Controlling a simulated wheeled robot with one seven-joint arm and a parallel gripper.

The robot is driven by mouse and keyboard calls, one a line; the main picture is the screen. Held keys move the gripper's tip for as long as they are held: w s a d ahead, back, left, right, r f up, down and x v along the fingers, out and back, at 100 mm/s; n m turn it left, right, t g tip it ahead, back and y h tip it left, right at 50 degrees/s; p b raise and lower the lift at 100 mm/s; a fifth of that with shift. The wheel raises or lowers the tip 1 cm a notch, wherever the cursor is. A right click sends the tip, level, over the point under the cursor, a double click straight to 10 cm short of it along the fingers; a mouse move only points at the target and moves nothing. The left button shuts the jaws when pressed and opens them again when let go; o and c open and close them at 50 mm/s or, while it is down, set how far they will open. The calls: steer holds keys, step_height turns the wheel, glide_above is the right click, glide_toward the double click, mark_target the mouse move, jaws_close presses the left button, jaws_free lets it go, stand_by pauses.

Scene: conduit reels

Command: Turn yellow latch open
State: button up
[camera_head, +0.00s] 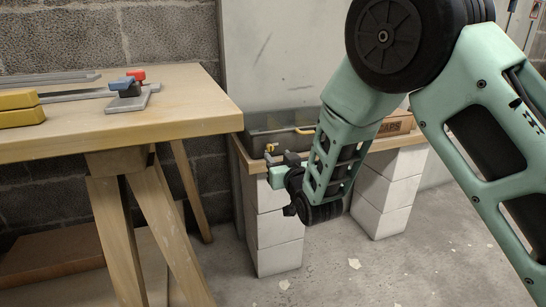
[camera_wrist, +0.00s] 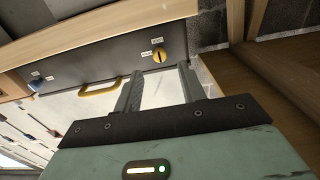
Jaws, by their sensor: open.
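The yellow latch (camera_wrist: 160,55) is a round knob with a dark slot, set in the front of a dark grey box (camera_wrist: 118,60). My gripper (camera_wrist: 160,72) is open and empty, its two fingers pointing at the latch, one on each side of it in the wrist view. I cannot tell whether they touch it. In the head view my gripper (camera_head: 281,157) is at the front left of the box (camera_head: 262,137), and a small yellow spot there (camera_head: 270,147) is probably the latch. A blue latch (camera_wrist: 37,85) is at the box's other end.
A yellow handle (camera_wrist: 100,88) sticks out from the box between the latches. The box stands on a wooden shelf (camera_head: 250,160) on white blocks, beside a cardboard carton (camera_head: 396,124). A wooden workbench (camera_head: 150,115) stands close on the left. The floor at right is mostly clear.

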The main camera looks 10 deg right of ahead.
mark_target(271, 148)
steer(key=shift+b+x, duration=0.6)
steer(key=shift+x, duration=1.95)
jaws_close()
